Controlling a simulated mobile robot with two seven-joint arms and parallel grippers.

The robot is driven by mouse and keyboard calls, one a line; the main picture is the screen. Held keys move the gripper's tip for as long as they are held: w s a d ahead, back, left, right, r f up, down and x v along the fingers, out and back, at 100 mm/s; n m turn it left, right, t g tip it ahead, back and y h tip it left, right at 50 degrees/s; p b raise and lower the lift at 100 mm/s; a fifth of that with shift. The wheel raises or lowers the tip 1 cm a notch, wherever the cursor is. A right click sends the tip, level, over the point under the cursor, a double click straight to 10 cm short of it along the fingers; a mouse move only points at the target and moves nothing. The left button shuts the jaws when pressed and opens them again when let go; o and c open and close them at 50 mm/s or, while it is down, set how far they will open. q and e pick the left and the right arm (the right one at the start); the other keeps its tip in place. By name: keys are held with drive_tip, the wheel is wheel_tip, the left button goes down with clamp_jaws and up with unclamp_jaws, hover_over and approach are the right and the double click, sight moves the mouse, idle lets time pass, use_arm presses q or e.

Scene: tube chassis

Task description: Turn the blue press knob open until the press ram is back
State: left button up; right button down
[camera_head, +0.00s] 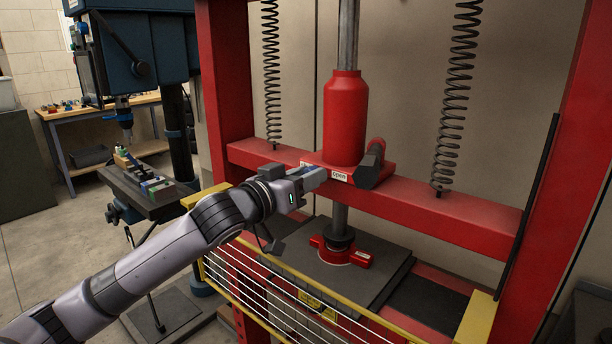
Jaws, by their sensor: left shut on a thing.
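The red press jack (345,118) stands on the red crossbeam, with an "Open" label (339,176) at its base. My left gripper (317,178) reaches the left front of this base, just left of the label. It is shut on the blue press knob, of which only a little blue (308,169) shows; the fingers hide the rest. The press ram (340,216) is a grey rod that sticks out below the crossbeam, down to a red fitting (343,251) above the dark press plate. My right gripper is out of view.
Red uprights and two coil springs (270,75) (456,95) flank the jack. A dark socket (369,166) juts out right of the gripper. A yellow wire guard (290,290) stands below my left forearm. A blue drill press (145,50) stands at the left.

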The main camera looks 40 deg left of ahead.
use_arm(q)
drive_tip(key=o, duration=1)
drive_tip(key=shift+o, duration=0.2)
drive_tip(key=shift+s, duration=0.1)
drive_tip(key=s+b, duration=0.2)
drive_tip(key=s, duration=0.5)
drive_tip(key=shift+a, duration=0.35)
